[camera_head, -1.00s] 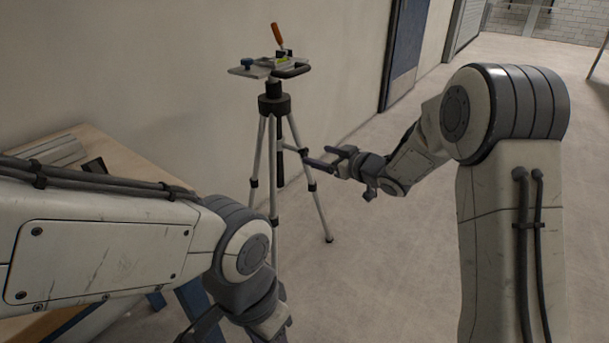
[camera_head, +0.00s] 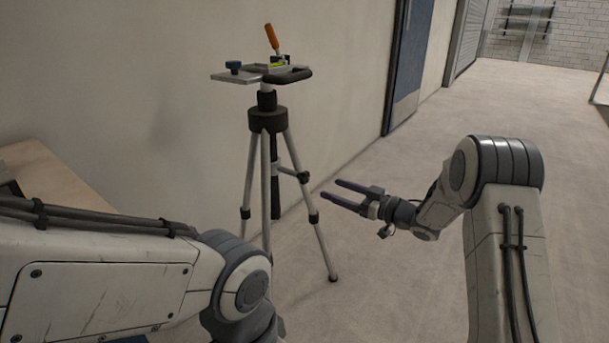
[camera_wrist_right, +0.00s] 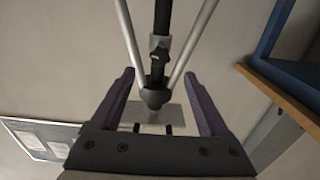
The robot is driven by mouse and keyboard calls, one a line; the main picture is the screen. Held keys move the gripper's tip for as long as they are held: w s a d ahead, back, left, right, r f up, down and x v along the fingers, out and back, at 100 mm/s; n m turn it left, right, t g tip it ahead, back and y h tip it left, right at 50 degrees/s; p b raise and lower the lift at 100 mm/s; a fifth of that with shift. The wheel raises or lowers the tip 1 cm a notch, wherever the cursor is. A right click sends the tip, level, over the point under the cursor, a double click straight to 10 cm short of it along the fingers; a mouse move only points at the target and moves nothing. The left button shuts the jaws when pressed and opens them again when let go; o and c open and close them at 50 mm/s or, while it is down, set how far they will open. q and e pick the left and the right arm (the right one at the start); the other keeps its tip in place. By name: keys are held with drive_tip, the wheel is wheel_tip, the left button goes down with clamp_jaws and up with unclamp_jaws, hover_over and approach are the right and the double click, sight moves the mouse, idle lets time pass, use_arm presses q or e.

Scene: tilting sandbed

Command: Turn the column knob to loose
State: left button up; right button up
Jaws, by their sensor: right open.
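A tripod (camera_head: 268,122) stands on the floor by the wall, upright, with a flat plate on top. A small dark knob (camera_head: 303,177) shows beside its lower black column, between the legs. In the right wrist view the same dark knob (camera_wrist_right: 159,55) appears on the column, ahead of my jaws and roughly centred between them; its marking cannot be read. My right gripper (camera_head: 331,190) is open and empty, its two purple fingers pointing left toward the tripod, just right of the knob and apart from it. My left arm comes in at the lower left; its gripper is out of view.
A wooden table (camera_head: 62,178) stands at the left. A blue door (camera_head: 411,55) is in the wall behind.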

sight(307, 179)
drive_tip(key=b+x, duration=0.3)
drive_tip(key=x, duration=0.6)
drive_tip(key=shift+w+a+f+b, duration=0.15)
drive_tip(key=shift+w+a+b, duration=0.05)
drive_tip(key=shift+a+b, duration=0.1)
drive_tip(key=shift+w+a, duration=0.25)
drive_tip(key=shift+a, duration=0.1)
drive_tip(key=shift+c, duration=0.2)
clamp_jaws()
